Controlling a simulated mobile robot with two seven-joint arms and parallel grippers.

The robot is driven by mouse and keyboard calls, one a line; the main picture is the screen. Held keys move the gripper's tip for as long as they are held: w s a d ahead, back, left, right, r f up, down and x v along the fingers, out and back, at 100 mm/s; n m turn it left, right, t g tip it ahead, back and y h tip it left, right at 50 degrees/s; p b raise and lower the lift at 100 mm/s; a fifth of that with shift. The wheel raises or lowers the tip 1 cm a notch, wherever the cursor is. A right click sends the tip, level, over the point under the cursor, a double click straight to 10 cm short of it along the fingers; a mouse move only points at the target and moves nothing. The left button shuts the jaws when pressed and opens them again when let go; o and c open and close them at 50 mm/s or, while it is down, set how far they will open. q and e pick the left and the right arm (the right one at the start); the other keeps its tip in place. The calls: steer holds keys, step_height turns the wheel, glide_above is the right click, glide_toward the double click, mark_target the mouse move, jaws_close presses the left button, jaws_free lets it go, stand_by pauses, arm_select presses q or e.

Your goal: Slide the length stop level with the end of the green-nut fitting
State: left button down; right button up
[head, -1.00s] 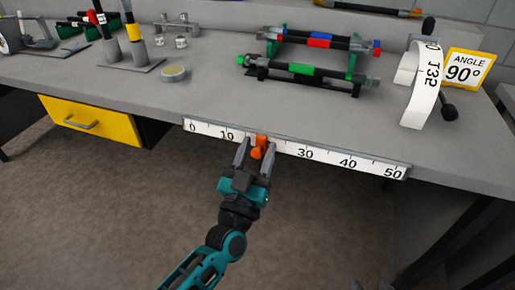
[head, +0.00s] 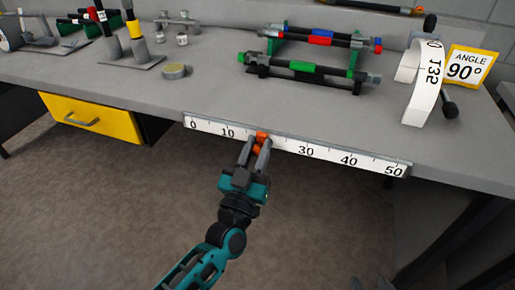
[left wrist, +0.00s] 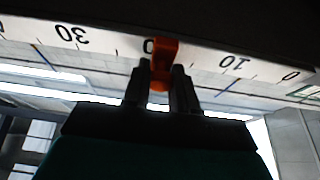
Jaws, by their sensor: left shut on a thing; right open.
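The orange length stop (head: 262,135) sits on the white ruler (head: 345,158) along the bench's front edge, near the 20 position. It also shows in the left wrist view (left wrist: 161,62), covering part of a number. My left gripper (head: 257,145) comes from below and is shut on the stop, a finger on each side (left wrist: 161,78). The front black hose (head: 335,82) lies on a rack behind the ruler, with a green band in its middle. A green nut (head: 241,57) is at its left end, left of the stop in the picture.
A rear hose (head: 345,42) with blue and red parts lies behind the front one. A round tin (head: 175,71) and upright tools (head: 133,35) stand left. A curved angle gauge (head: 425,85) and yellow sign (head: 466,68) stand right.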

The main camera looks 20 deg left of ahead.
arm_select(q)
steer(key=a+p, duration=0.1)
steer(key=a, duration=1.4)
steer(key=shift+w+a+p, duration=0.3)
steer(key=shift+a+p, duration=0.05)
steer(key=shift+p, duration=0.05)
steer(key=shift+r, duration=0.1)
steer(key=c, duration=1)
jaws_free()
steer(key=shift+o, duration=0.2)
steer(key=v, duration=1.3)
steer(key=shift+p, duration=0.4)
